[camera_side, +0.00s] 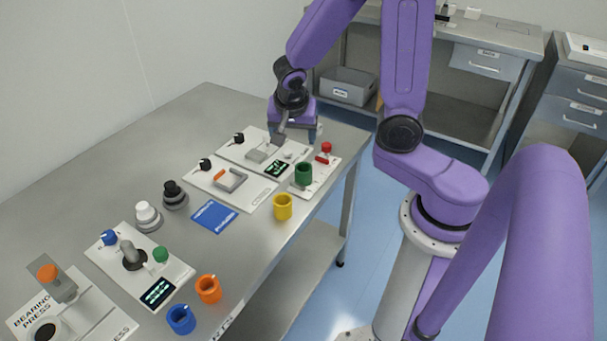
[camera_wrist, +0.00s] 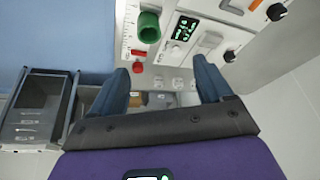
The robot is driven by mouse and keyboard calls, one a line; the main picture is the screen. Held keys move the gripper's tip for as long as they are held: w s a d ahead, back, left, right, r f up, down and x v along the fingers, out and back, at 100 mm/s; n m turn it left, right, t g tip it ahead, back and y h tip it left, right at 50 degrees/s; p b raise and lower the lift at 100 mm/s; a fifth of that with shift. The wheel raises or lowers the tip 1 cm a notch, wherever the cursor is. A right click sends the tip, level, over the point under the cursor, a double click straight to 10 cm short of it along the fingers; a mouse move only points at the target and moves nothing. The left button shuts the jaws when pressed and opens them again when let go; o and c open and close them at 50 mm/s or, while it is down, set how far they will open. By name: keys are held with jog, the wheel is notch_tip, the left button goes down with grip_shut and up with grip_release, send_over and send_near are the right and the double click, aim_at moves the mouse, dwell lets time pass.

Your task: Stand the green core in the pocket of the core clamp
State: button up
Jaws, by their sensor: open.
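The green core (camera_side: 304,174) is a hollow cylinder standing upright at the front right end of the white panels; it also shows in the wrist view (camera_wrist: 149,27), close to a panel edge. Whether its foot is seated in a pocket is hidden. A grey U-shaped holder (camera_side: 231,179) with an orange part sits on one white panel, and a grey block (camera_side: 257,154) on the panel behind; I cannot tell which is the core clamp. My gripper (camera_side: 291,137) is open and empty beyond the green core, at the far end of the panels; its two fingers (camera_wrist: 164,68) are wide apart.
A red knob (camera_side: 326,148) and a red part (camera_side: 323,159) stand beside the green core. A yellow core (camera_side: 283,207) stands nearby; orange (camera_side: 208,289) and blue (camera_side: 181,319) cores are nearer the camera. Black knobs (camera_side: 205,165) rise from the panels. The table's back left is clear.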

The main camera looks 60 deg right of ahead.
send_near(304, 167)
jog(key=shift+w+a+f+g, duration=0.15)
jog(key=shift+w+f, duration=0.1)
jog(key=shift+f, duration=0.6)
jog(key=shift+w+a+f+g, duration=0.15)
jog(key=shift+w+f, duration=0.05)
jog(key=shift+f, duration=0.65)
jog(key=shift+s+d+x, duration=0.1)
jog(key=shift+x, duration=0.55)
jog(key=shift+s+d+x, duration=0.1)
jog(key=shift+d+x, duration=0.05)
jog(key=shift+x, duration=1.75)
jog(key=c, duration=1.1)
jog(key=shift+d+r, duration=0.1)
jog(key=shift+r, duration=0.1)
